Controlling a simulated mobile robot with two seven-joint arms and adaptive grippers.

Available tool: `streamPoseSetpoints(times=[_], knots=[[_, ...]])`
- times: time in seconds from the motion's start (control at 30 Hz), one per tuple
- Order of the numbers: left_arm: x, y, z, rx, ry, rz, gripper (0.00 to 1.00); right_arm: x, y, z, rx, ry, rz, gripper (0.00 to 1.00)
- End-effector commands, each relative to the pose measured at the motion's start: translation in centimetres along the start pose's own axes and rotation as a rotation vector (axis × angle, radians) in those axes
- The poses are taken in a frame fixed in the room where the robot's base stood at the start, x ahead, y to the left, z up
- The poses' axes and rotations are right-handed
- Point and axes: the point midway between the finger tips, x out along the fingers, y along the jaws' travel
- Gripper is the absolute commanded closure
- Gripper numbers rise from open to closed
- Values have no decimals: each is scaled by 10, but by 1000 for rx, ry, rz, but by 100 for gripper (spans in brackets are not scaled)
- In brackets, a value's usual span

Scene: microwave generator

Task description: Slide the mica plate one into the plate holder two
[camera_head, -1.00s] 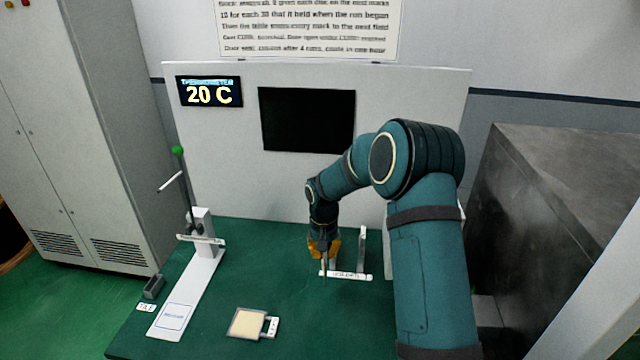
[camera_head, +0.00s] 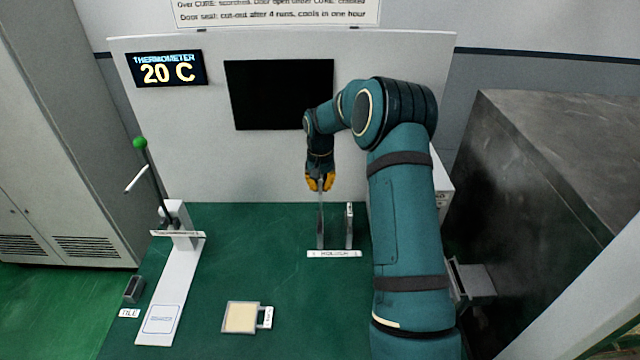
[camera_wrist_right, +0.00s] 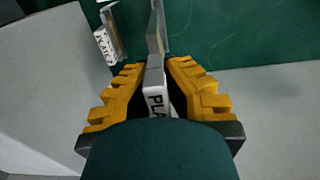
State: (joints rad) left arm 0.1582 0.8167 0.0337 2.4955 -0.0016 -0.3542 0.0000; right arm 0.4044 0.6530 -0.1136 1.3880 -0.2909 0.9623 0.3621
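My right gripper (camera_head: 320,184) is shut on the tab of a thin grey plate (camera_head: 320,225), seen edge-on and hanging upright. In the right wrist view the fingers (camera_wrist_right: 157,68) flank a tab (camera_wrist_right: 155,95) whose label shows only "PLA". I take it for mica plate one; its number is hidden. Its lower end overlaps the labelled holder strip (camera_head: 334,254) in the head view; I cannot tell whether it is seated or above. A second upright piece (camera_head: 349,228) stands to its right. The holder's number is unreadable. My left gripper is not in view.
A flat beige plate (camera_head: 240,317) with a labelled tab lies on the green table. A white stand (camera_head: 168,310) with a green-knobbed lever is at left, near a small dark block (camera_head: 133,288). A dark furnace-like block (camera_head: 540,170) stands right.

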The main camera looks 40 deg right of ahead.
Motion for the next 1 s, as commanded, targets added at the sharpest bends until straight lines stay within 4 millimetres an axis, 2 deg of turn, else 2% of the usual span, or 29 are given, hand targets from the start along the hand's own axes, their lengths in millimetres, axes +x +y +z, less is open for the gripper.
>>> streamPoseSetpoints(times=[0.7,1.0], knots=[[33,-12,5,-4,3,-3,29,54,0,0,0,-1,-1,100],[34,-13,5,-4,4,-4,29,58,0,0,0,0,-1,100]])
